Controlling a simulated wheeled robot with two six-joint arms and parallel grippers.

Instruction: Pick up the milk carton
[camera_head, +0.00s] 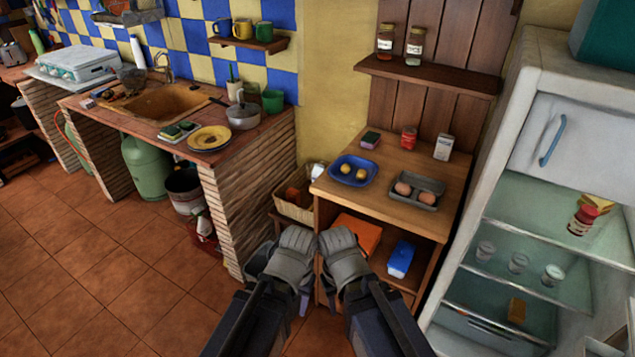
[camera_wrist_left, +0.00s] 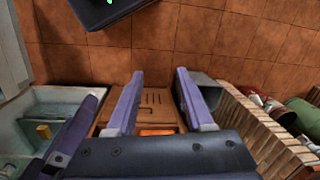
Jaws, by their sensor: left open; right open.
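The white milk carton (camera_head: 444,147) stands upright at the back right of the wooden cabinet's top (camera_head: 400,157), beside a red can (camera_head: 408,138). My left gripper (camera_head: 291,262) and my right gripper (camera_head: 343,257) are side by side, low in front of the cabinet and well apart from the carton. In the left wrist view the purple fingers of my left gripper (camera_wrist_left: 158,100) are spread with nothing between them. The right gripper's fingertips are mostly hidden in the head view. The carton is not seen in the left wrist view.
A blue plate (camera_head: 336,178) with yellow items and a grey tray (camera_head: 402,201) with brown items lie in front of the carton. A shelf with jars (camera_head: 425,76) hangs above. An open fridge (camera_head: 500,180) stands right, a brick sink counter (camera_head: 245,200) left.

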